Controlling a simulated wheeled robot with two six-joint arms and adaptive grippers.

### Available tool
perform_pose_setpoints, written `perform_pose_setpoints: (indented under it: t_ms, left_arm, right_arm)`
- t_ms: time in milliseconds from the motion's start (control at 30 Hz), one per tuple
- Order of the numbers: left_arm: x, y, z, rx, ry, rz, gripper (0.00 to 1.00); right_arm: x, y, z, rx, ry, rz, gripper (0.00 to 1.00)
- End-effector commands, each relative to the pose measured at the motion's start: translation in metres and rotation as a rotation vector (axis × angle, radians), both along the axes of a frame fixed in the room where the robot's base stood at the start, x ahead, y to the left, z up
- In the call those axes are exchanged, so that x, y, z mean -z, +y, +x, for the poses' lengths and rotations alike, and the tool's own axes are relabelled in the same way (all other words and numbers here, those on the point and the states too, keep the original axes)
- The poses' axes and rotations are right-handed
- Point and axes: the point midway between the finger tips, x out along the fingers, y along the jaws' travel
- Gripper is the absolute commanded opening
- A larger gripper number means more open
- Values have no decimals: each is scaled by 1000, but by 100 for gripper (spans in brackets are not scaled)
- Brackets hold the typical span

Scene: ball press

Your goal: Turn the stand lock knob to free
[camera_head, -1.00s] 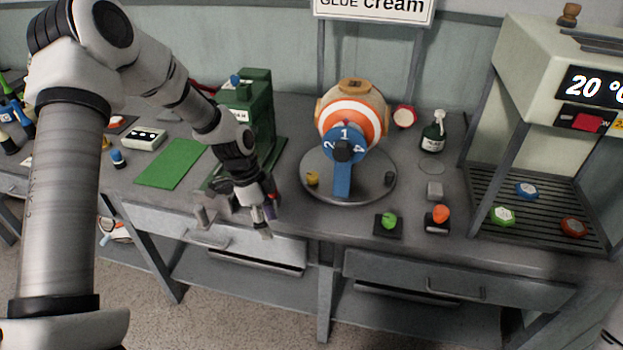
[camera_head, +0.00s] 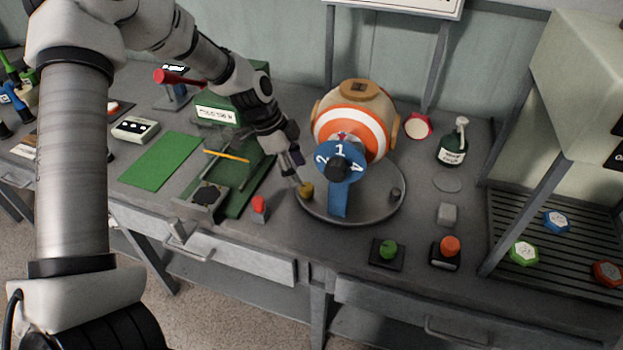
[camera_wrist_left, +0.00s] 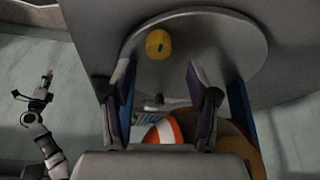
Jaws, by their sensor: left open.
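The stand lock knob is the small yellow knob (camera_head: 306,190) on the left front of the round grey stand plate (camera_head: 375,211). It also shows in the left wrist view (camera_wrist_left: 158,44), with a short dark mark on its top. My left gripper (camera_head: 297,176) is open just above and beside the knob, fingers angled down. In the left wrist view its two fingers (camera_wrist_left: 160,82) are spread and empty, with the knob ahead between their lines. An arm with a small gripper (camera_wrist_left: 40,92) shows at that view's left edge; its jaws are too small to judge.
The striped ball (camera_head: 352,125) and blue numbered bracket (camera_head: 338,200) stand close right of the gripper. A green press (camera_head: 235,150) is left. A red-topped piece (camera_head: 260,206) sits in front. Green (camera_head: 388,250) and orange (camera_head: 450,247) buttons are at front right.

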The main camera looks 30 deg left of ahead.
Motion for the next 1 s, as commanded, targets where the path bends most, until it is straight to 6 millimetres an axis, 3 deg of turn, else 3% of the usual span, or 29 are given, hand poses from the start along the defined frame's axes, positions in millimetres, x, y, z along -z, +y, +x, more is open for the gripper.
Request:
perform_pose_setpoints:
  t_ms: [200, 300, 567, 600, 767, 1000]
  left_arm:
    - [42, -14, 6, 0, 5, 2, 60]
    - [53, -19, 9, 0, 2, 2, 60]
    - [56, -21, 10, 0, 0, 1, 60]
    - [56, -21, 10, 0, 0, 1, 56]
    - [56, -21, 10, 0, 0, 1, 0]
    - [56, -21, 10, -4, 1, 1, 0]
  right_arm:
    - [6, 0, 0, 0, 0, 0, 40]
    - [8, 0, 0, 0, 0, 0, 40]
    - [8, 0, 0, 0, 0, 0, 40]
    - [8, 0, 0, 0, 0, 0, 40]
    - [8, 0, 0, 0, 0, 0, 40]
    - [8, 0, 0, 0, 0, 0, 40]
